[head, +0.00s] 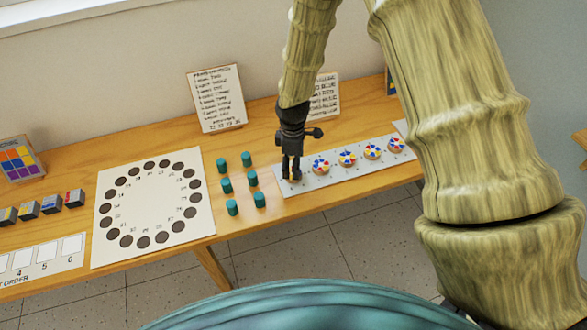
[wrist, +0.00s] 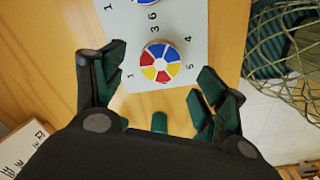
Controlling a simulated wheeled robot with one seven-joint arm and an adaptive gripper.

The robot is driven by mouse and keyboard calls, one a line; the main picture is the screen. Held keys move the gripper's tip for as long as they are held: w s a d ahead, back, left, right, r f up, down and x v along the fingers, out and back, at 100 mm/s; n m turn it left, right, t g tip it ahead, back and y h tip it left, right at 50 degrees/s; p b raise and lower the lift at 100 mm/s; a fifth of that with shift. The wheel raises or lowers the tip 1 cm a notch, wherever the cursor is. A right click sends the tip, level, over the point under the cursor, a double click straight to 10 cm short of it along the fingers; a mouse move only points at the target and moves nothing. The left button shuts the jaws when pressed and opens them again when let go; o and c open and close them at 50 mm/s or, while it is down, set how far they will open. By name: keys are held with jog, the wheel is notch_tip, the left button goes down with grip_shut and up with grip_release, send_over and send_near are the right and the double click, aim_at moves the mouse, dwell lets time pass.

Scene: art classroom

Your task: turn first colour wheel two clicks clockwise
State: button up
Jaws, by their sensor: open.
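A colour wheel (wrist: 161,63) with blue, yellow, red and white wedges lies on a white numbered strip (wrist: 190,22), close to the strip's end. My gripper (wrist: 158,72) is open, with its dark green fingers spread on either side of this wheel. There is a gap on each side, and nothing is held. In the head view my gripper (head: 291,176) points down over the left end of the strip (head: 307,181) and hides the wheel there. Several more wheels run to the right, the nearest being this one (head: 320,167). How high the fingertips are is hard to tell.
Several teal pegs (head: 227,186) stand left of the strip, beside a white board with a ring of dark circles (head: 203,222). Written cards (head: 216,99) lean at the wall behind.

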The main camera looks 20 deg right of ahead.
jog(key=shift+f+p, duration=0.5)
jog(key=shift+f, duration=1.65)
jog(key=c, duration=1)
